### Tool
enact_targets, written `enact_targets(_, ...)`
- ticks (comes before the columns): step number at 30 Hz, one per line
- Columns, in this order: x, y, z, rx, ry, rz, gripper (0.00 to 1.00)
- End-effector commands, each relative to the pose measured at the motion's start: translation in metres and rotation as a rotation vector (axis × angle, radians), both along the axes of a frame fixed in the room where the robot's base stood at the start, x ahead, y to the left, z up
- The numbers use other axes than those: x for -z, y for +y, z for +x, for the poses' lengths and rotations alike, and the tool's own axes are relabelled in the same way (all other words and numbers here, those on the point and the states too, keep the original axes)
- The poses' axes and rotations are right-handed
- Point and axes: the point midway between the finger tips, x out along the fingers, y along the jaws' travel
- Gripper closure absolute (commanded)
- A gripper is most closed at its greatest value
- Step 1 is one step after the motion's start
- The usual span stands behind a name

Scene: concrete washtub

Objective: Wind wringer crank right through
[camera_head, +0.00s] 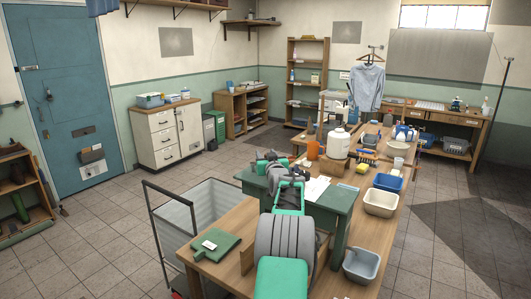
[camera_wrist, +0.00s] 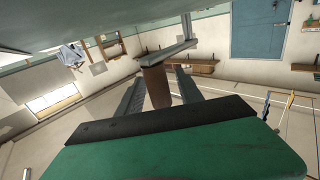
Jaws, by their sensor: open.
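In the wrist view the wringer crank shows as a grey metal arm (camera_wrist: 165,54) with a brown cylindrical grip (camera_wrist: 156,88) hanging from it. My gripper (camera_wrist: 160,76) is open, with one dark finger on each side of the brown grip. The grip stands between the fingers, with a visible gap on the right side; contact on the left cannot be told. In the head view my green and grey arm reaches away over the worktable, and I cannot make out the crank there.
A green bench (camera_head: 335,207) stands beside my arm on a wooden worktable (camera_head: 232,226). Basins (camera_head: 381,203) and bottles stand along the table's right side. A metal-framed bin (camera_head: 190,212) is at left. The tiled floor (camera_head: 105,215) near the blue door (camera_head: 72,85) is clear.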

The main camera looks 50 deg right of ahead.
Motion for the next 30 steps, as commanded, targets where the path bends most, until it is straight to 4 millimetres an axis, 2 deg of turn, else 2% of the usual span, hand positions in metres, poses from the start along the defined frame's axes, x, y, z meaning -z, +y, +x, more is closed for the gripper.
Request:
enact_targets(8, 0.0005, -0.0019, 0.0029, 0.000, 0.000, 0.000, 0.57)
enact_targets(24, 0.0003, -0.0019, 0.0026, 0.000, 0.000, 0.000, 0.99)
enact_targets(30, 0.0003, -0.0020, 0.0025, 0.000, 0.000, 0.000, 1.00)
